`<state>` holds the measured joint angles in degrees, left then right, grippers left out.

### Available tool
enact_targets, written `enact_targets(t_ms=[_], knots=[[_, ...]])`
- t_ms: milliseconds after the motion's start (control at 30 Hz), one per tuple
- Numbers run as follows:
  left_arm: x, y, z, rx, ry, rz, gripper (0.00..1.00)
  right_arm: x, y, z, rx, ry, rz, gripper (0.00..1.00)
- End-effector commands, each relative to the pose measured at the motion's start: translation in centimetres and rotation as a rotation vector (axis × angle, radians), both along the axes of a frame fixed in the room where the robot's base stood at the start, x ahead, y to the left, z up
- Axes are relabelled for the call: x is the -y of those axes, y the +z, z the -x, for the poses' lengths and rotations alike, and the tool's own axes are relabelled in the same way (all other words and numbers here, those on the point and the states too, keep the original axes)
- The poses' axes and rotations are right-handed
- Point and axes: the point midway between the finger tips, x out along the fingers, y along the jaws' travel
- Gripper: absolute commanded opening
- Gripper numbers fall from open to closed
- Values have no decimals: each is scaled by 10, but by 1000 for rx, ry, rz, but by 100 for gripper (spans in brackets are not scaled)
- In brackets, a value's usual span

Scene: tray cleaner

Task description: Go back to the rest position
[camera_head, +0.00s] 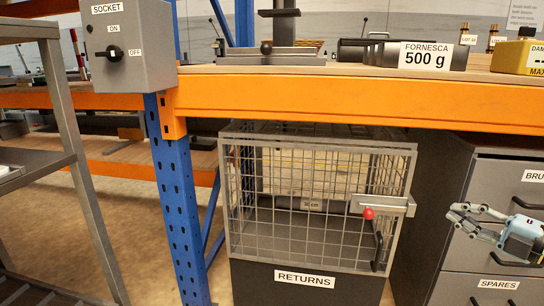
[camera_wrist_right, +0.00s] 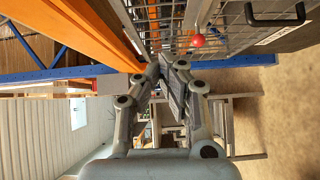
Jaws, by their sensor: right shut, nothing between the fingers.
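My right gripper (camera_head: 455,213) is at the right edge of the head view, in front of the grey drawer cabinet (camera_head: 458,265). Its fingers point left, toward the wire cage. In the right wrist view the same gripper (camera_wrist_right: 162,66) has its fingertips together, with nothing between them. The cage bars and its red knob (camera_wrist_right: 198,41) lie beyond the tips. My left gripper is not in either view.
The RETURNS cage (camera_head: 305,265) is closed, with a red-knobbed latch (camera_head: 369,213). An orange-edged bench (camera_head: 370,102) runs above it on a blue post (camera_head: 180,200). A socket box (camera_head: 128,45) hangs at left. A grey rack (camera_head: 75,160) stands far left.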

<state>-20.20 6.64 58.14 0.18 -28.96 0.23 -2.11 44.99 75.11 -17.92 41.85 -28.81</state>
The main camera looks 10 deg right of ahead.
Motion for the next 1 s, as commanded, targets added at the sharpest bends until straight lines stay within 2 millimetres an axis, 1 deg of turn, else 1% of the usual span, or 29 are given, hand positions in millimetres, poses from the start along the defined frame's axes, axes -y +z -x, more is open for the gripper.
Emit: enact_targets(t_ms=[33, 67, 167, 200, 267, 300, 367, 400, 467, 500, 567, 600, 633, 667, 700, 800, 867, 900, 1000], knots=[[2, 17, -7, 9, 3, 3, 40, -10, -8, 14, -32, -28, -57, 0], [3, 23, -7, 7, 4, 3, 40, -13, -21, 23, -61, -58, -95, 0], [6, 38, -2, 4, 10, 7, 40, -17, -84, 61, -220, -219, -238, 0], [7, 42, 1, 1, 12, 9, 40, -20, -112, 80, -298, -295, -299, 0], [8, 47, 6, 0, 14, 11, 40, -25, -154, 111, -415, -404, -382, 0], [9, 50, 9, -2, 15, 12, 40, -31, -179, 133, -492, -473, -433, 0], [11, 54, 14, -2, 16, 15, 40, -42, -215, 169, -605, -576, -505, 0], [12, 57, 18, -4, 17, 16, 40, -51, -238, 195, -681, -643, -549, 0], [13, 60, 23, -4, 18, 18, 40, -66, -267, 234, -792, -742, -611, 0], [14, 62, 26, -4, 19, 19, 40, -77, -285, 261, -863, -807, -649, 0], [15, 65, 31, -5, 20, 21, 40, -95, -308, 303, -971, -905, -699, 0], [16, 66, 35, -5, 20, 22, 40, -107, -322, 330, -1040, -970, -731, 0], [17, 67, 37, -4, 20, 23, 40, -118, -330, 351, -1091, -1017, -751, 0], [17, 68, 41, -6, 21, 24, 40, -126, -338, 371, -1139, -1064, -770, 0], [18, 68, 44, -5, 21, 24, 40, -138, -347, 396, -1200, -1125, -792, 0], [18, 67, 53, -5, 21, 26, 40, -159, -363, 451, -1329, -1268, -828, 0], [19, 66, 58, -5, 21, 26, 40, -166, -370, 476, -1388, -1346, -840, 0], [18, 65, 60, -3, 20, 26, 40, -164, -372, 490, -1416, -1396, -843, 0], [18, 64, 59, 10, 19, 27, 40, -163, -375, 511, -1460, -1486, -852, 0]])
